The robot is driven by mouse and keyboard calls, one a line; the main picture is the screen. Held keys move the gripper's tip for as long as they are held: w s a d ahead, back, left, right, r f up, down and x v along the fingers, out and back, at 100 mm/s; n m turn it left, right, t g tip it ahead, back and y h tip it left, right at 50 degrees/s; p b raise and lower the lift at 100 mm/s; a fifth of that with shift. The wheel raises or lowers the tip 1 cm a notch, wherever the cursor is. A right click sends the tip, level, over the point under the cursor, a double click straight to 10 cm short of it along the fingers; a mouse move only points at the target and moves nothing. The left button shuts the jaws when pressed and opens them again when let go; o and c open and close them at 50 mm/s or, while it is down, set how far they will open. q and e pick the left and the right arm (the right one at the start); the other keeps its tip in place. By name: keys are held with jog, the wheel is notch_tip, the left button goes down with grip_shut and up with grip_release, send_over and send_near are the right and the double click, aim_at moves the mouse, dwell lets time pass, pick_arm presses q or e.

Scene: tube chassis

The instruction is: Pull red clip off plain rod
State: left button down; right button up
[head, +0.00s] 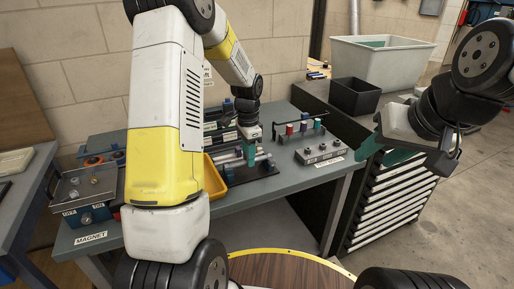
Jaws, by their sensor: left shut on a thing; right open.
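Whether this bar is the plain rod I cannot tell. My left gripper (249,156), with teal fingers, points down over a dark fixture (262,169) with pale rods, left of the red clip and apart from it. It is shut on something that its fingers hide. My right gripper (376,148) is open and empty, off the bench's right end in front of the drawer cabinet.
A yellow tray (213,178) lies partly behind my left arm. A magnet box (88,192) sits at the bench's left end. A black bin (355,97) and a large grey tub (384,60) stand on the drawer cabinet (391,202).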

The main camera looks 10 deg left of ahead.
pick_arm(q)
jog(key=shift+r, duration=0.15)
jog(key=shift+r, duration=2.95)
